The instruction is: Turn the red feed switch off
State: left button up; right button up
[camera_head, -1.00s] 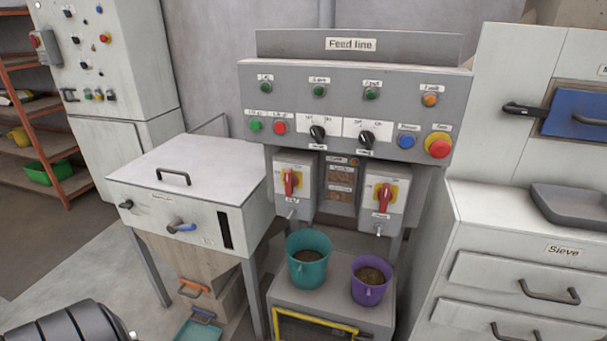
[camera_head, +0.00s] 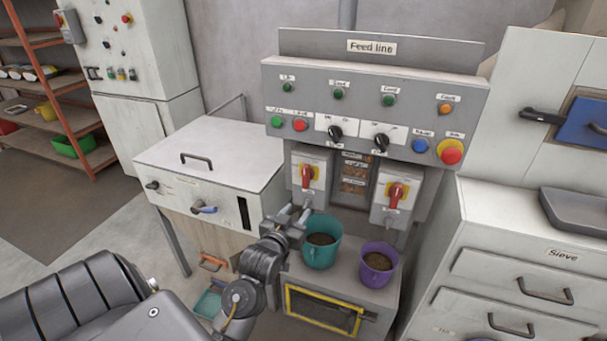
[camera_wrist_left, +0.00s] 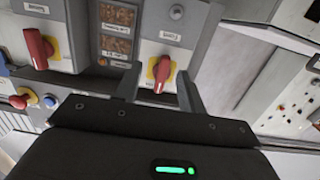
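Two red rotary switches on yellow plates sit on grey boxes under the panel. The left red switch (camera_head: 308,175) and the right red switch (camera_head: 396,192) both have roughly upright handles in the head view. Their labels are too small to read surely. My left gripper (camera_head: 296,213) is open and empty, just below and in front of the left switch, apart from it. In the left wrist view, this switch (camera_wrist_left: 161,72) shows between the open fingers (camera_wrist_left: 160,88), beyond their tips. The other red switch (camera_wrist_left: 38,48) shows at the left there. My right gripper is not in view.
A teal bucket (camera_head: 321,243) stands close beside my left gripper, with a purple bucket (camera_head: 378,264) to its right. A white lidded hopper (camera_head: 220,160) is at left. The Feed line panel (camera_head: 370,110) overhangs the switches.

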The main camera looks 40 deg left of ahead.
pick_arm(q)
send_near(304, 175)
jog(key=s, duration=0.1)
jog(key=shift+t+y, duration=0.3)
jog(key=shift+t, duration=0.1)
jog(key=p+x, duration=0.1)
jog(key=x, duration=0.5)
jog(key=f+p+x, duration=0.1)
jog(key=x, duration=0.3)
jog(key=shift+w+d+p, duration=0.2)
jog(key=shift+d+p, duration=0.1)
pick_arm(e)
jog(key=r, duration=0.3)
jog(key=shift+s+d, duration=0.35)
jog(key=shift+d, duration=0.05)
pick_arm(q)
jog(key=c, duration=0.6)
jog(key=shift+n, duration=0.3)
jog(key=shift+c, duration=0.2)
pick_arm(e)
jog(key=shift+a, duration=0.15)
